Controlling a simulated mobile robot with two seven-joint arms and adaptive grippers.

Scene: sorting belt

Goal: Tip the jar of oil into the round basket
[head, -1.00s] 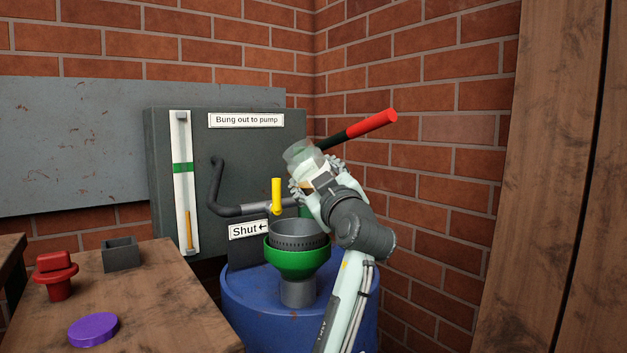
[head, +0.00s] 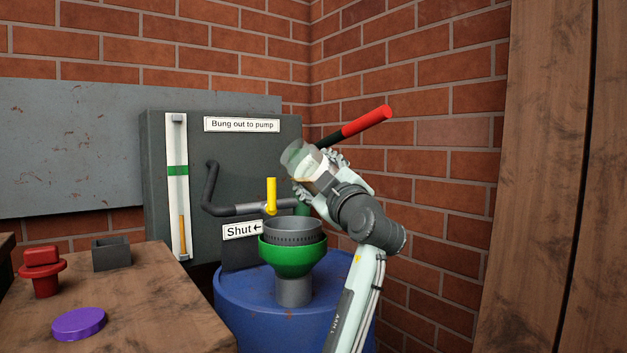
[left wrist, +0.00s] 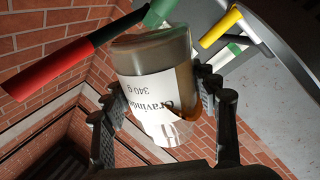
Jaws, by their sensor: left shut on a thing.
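My left gripper (head: 320,176) is shut on a clear glass jar (head: 297,157) with a white label. The jar is held tilted, its free end up and to the left, above the round grey basket (head: 293,231). The basket sits in a green funnel (head: 290,259) on a blue drum (head: 243,298). No stream of oil is visible. My right gripper is not in view.
A yellow-handled valve (head: 271,192) on a pipe is just behind the basket, by a "Shut" sign (head: 242,230). A wooden table (head: 135,310) at left holds a red bung (head: 42,270), purple disc (head: 79,324) and grey box (head: 111,253).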

